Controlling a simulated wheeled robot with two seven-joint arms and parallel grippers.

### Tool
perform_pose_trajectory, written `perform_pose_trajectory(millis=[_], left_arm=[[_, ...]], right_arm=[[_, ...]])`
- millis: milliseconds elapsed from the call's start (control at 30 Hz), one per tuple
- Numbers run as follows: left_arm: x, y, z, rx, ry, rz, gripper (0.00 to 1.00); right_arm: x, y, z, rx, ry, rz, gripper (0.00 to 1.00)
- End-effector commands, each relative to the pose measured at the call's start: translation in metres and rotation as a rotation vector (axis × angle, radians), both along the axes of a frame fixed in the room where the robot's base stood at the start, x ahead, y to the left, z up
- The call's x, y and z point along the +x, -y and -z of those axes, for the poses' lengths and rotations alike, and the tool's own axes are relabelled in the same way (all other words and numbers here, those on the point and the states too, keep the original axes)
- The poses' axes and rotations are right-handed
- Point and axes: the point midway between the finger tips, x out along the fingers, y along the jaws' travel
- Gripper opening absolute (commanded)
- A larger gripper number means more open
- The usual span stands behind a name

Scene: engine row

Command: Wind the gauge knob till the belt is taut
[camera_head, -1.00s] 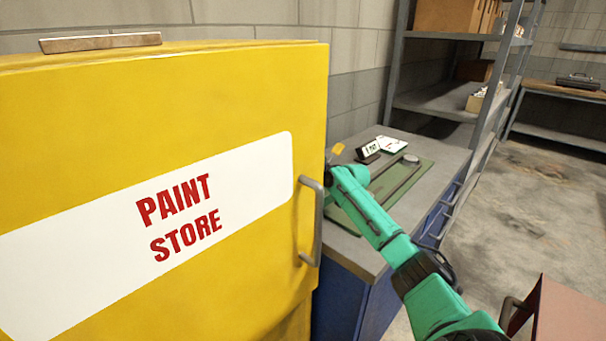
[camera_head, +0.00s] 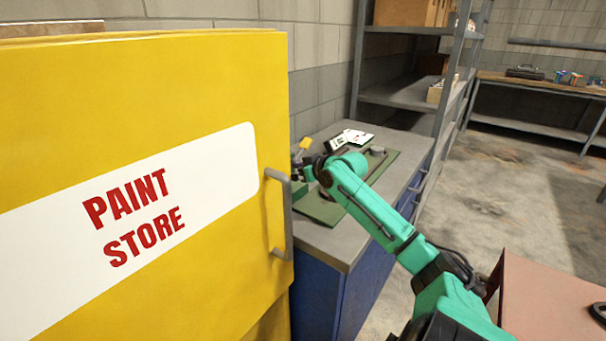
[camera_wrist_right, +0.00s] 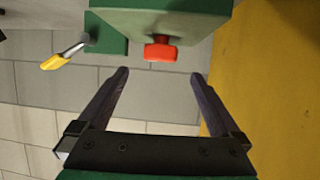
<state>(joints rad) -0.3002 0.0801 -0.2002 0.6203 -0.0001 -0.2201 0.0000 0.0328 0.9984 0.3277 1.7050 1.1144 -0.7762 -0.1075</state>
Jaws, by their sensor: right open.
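In the right wrist view a red knob (camera_wrist_right: 160,49) sticks out of a green block (camera_wrist_right: 165,20). My right gripper (camera_wrist_right: 158,76) is open and empty, its fingertips just short of the knob and one to each side of it, apart from it. In the head view my right arm reaches over the bench to a green plate (camera_head: 322,210), and the arm hides the knob. A dark strip and a small round part (camera_head: 377,150) show on the plate; I cannot tell whether the strip is the belt or how taut it is. My left gripper is out of view.
A yellow cabinet (camera_head: 230,90) stands close to the left of my right arm, its handle (camera_head: 285,215) facing out. A yellow-tipped lever (camera_wrist_right: 57,61) is beside the green block. White cards (camera_head: 357,137) lie at the bench back. A grey shelf rack (camera_head: 400,92) stands beyond.

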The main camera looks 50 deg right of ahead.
Motion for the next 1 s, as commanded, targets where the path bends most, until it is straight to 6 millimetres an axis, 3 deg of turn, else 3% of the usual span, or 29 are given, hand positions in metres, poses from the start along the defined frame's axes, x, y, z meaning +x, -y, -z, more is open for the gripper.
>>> perform_pose_trajectory(millis=[200,333,900,1000], left_arm=[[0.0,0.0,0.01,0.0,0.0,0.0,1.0],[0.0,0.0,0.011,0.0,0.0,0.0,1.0],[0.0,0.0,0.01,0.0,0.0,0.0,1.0],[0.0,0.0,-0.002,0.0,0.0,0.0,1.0]], right_arm=[[-0.041,0.0,-0.014,0.002,0.0,-0.001,1.0],[-0.053,0.0,-0.021,0.001,0.0,-0.001,1.0],[-0.055,0.001,-0.023,0.0,0.0,0.001,1.0],[-0.055,0.001,-0.036,0.0,0.001,0.001,1.0]])
